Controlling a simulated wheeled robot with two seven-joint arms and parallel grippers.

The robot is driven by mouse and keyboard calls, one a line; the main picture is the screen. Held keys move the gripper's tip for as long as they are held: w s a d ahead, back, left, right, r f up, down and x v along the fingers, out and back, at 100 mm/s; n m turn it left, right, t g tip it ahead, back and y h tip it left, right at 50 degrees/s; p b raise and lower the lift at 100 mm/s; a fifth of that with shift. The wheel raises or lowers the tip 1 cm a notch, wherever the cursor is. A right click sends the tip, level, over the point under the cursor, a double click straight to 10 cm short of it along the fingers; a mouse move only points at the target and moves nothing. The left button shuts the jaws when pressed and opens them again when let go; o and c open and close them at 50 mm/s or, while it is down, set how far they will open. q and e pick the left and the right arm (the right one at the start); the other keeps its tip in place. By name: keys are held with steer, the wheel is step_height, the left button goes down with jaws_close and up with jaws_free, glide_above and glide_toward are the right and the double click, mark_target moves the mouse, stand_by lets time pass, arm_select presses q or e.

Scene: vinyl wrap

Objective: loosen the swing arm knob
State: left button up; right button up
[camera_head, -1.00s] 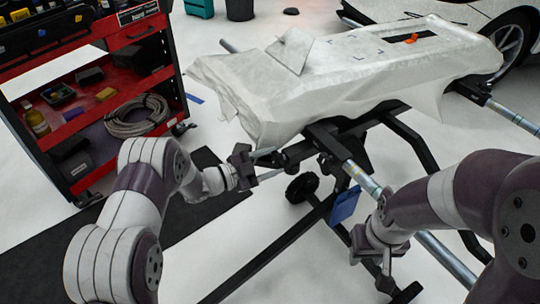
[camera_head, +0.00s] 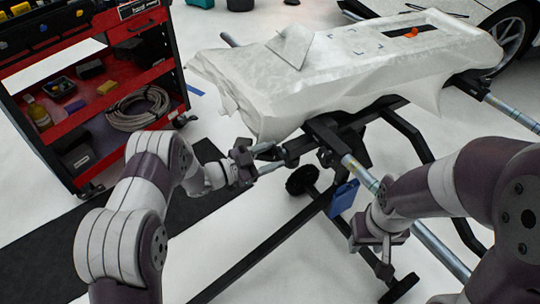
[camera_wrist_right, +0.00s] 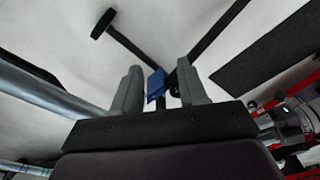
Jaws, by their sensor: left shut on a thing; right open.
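My left gripper (camera_head: 268,159) is at the near left end of the black stand frame, below the white-covered panel. Its grey fingers are shut on a small dark piece, which looks like the swing arm knob (camera_head: 276,154); the fingers hide much of it. My right gripper (camera_head: 374,258) is open and empty, below the stand's metal tube. In the right wrist view its two fingers (camera_wrist_right: 160,90) stand apart, with a blue piece (camera_wrist_right: 156,84) showing beyond them; this blue piece hangs under the stand in the head view (camera_head: 343,198).
The wrapped white panel (camera_head: 350,70) lies on the stand. A metal tube (camera_head: 362,176) runs between my arms. A black wheel (camera_head: 302,180) and frame bars are below. A red tool cart (camera_head: 100,100) stands at left, a white car at the upper right.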

arm_select(q)
steer(key=o, duration=1)
steer(key=p+v, duration=0.2)
steer(key=v, duration=1)
steer(key=shift+s+a, duration=0.2)
steer(key=shift+a, duration=0.1)
